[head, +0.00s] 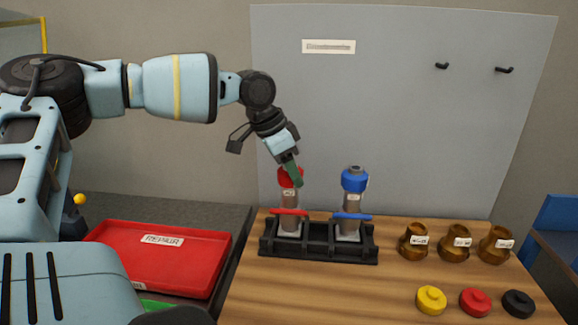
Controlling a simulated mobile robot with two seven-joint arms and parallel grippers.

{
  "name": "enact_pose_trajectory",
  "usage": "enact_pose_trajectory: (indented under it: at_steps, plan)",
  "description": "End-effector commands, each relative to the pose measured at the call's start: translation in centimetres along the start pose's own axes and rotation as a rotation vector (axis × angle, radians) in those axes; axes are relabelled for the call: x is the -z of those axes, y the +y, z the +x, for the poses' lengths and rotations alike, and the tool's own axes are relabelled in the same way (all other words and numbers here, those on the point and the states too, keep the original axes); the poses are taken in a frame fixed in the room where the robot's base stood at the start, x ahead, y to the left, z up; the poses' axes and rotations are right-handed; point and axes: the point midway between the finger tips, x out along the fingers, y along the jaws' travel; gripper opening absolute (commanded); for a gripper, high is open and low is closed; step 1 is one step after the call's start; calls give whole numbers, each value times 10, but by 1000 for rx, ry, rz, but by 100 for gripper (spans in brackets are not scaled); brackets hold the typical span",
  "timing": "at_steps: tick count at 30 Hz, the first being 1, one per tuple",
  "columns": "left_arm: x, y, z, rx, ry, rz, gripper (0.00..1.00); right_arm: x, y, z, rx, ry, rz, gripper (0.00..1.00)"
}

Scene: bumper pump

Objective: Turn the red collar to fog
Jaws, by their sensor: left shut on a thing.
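The red collar (284,182) sits at the top of the left bottle-like pump (290,201), which stands upright in a black rack (318,252). My left gripper (293,176) comes down from the upper left and is shut on the red collar, its green fingers covering part of it. A red bar or lever crosses the lower part of this pump. A second pump with a blue collar (354,181) and a blue bar stands to its right in the same rack. Any setting marks on the red collar are too small to read. My right gripper is not in view.
Several brass fittings with labels, including one (413,243), stand right of the rack. Yellow (431,299), red (475,301) and black (518,303) round caps lie in front of them. A red tray (165,262) marked REPAIR is at left. A grey panel (400,110) rises behind.

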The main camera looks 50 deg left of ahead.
Motion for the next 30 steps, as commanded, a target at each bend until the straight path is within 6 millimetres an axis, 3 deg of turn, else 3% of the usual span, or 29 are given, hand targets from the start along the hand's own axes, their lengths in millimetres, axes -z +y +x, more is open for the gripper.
enact_pose_trajectory:
  at_steps: [14,30]
  plan:
    - [0,0,0,176,-2,-412,27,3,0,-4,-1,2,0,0]
    - [0,0,2,360,-3,-858,27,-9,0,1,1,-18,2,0]
